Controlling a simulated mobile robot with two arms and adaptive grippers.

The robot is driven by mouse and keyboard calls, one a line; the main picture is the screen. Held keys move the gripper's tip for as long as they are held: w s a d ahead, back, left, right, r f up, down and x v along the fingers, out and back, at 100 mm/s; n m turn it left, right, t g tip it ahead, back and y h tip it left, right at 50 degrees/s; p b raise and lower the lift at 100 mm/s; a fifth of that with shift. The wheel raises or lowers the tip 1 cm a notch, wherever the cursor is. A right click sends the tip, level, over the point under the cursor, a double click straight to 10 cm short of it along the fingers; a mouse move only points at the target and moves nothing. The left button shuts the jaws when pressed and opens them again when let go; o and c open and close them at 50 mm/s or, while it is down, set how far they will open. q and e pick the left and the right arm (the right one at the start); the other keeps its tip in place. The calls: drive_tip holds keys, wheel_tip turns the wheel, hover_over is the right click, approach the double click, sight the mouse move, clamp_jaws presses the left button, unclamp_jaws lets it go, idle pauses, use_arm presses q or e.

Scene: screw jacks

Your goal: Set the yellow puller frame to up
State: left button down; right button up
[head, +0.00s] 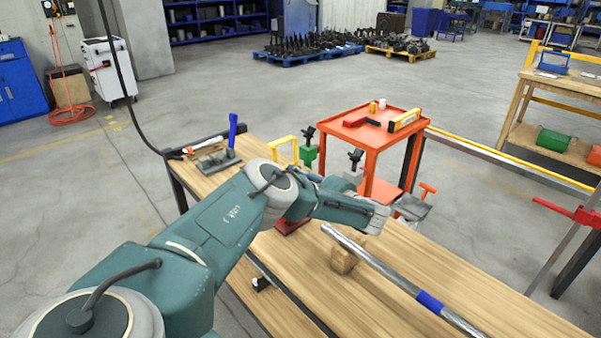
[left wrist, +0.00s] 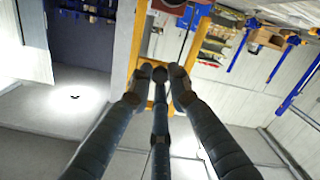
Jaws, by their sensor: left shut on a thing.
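The yellow puller frame (head: 284,139) stands upright near the far edge of the wooden bench, behind my left arm. Its lower part is hidden by the arm. In the left wrist view, its yellow bars (left wrist: 137,46) run on both sides of my left gripper (left wrist: 160,76). The gripper's dark fingers come together at the frame and are shut on it. The exact contact is hard to make out. In the head view, my left arm crosses the bench and hides the fingertips. My right gripper is in neither view.
A green jack (head: 308,153) stands right of the frame. A steel pipe (head: 390,272) lies over a wooden block (head: 344,260) at the bench front. An orange cart (head: 372,140) stands beyond the bench.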

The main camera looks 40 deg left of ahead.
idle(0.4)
use_arm(q)
drive_tip(key=c, duration=1.6)
unclamp_jaws()
drive_tip(key=shift+s+d+r, duration=0.1)
drive_tip(key=shift+s+d, duration=0.05)
drive_tip(key=shift+d, duration=1.85)
drive_tip(key=shift+s+d+r, duration=0.1)
drive_tip(key=shift+d, duration=1.9)
drive_tip(key=shift+s+d+r, duration=0.1)
drive_tip(key=shift+s+d, duration=0.05)
drive_tip(key=shift+d, duration=1.85)
